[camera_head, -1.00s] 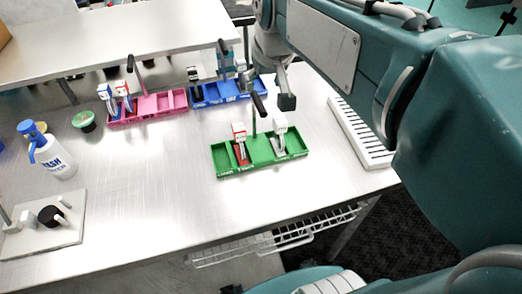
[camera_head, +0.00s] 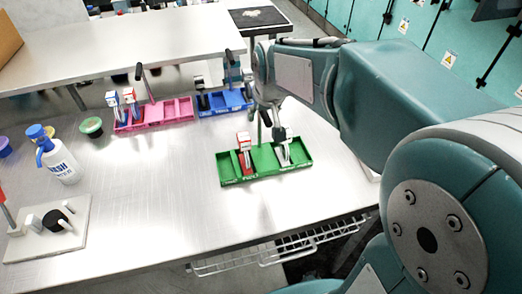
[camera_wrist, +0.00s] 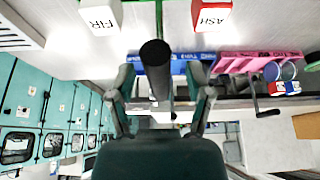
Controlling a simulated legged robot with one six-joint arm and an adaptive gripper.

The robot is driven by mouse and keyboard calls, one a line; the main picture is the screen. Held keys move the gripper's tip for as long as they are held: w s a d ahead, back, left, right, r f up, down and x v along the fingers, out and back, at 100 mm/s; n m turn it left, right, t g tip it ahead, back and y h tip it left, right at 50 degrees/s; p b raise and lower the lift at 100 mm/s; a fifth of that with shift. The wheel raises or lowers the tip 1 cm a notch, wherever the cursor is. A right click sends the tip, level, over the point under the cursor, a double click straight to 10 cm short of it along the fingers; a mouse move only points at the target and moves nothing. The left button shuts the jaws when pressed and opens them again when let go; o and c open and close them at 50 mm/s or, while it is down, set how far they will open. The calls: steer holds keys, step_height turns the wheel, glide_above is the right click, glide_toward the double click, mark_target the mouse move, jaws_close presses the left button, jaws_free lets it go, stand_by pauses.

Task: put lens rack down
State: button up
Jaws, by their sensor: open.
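A green rack (camera_head: 232,180) with compartments stands flat on the metal table. My gripper (camera_head: 266,103) is at the handle. In the wrist view my gripper (camera_wrist: 161,85) is open, with one finger on each side of the grip. I cannot tell whether either finger touches it.
A pink rack (camera_head: 177,109) and a blue rack (camera_head: 222,101) stand behind. A spray bottle (camera_head: 58,160) and a white board (camera_head: 75,232) with a black knob are at the left. The table around the green rack's front and left is clear.

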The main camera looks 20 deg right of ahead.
jaws_close()
stand_by(0.3)
